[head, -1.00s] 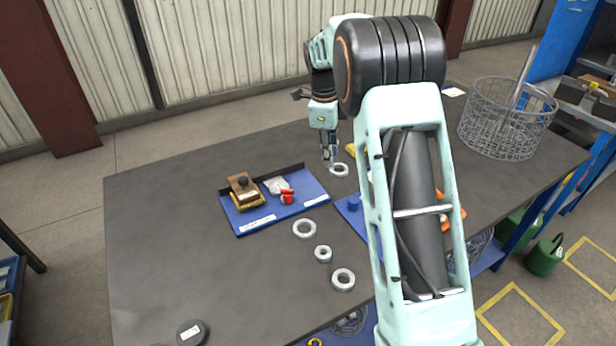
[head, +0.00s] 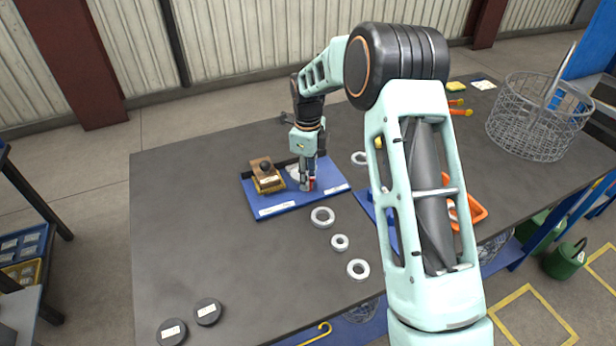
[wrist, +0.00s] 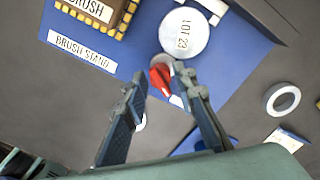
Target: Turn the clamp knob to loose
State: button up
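The clamp knob looks to be the small red piece (wrist: 161,78) beside the round disc labelled "LOT 23" (wrist: 186,33) in the wrist view. In the head view the red piece (head: 308,185) shows on the blue board (head: 280,209), partly hidden by my gripper. My gripper (wrist: 163,85) points down over the board, with its two fingers apart and the red piece between or just beyond their tips. I cannot tell whether the fingers touch it. Which setting the knob is at cannot be read.
A brush on a yellow-edged stand (head: 266,177) is left of the gripper on the same board. Several pale rings, including one at the front (head: 357,268), lie right of it. Two black discs (head: 207,311) lie at the front left. A wire basket (head: 530,125) stands far right.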

jog(key=shift+f, duration=0.25)
grip_shut()
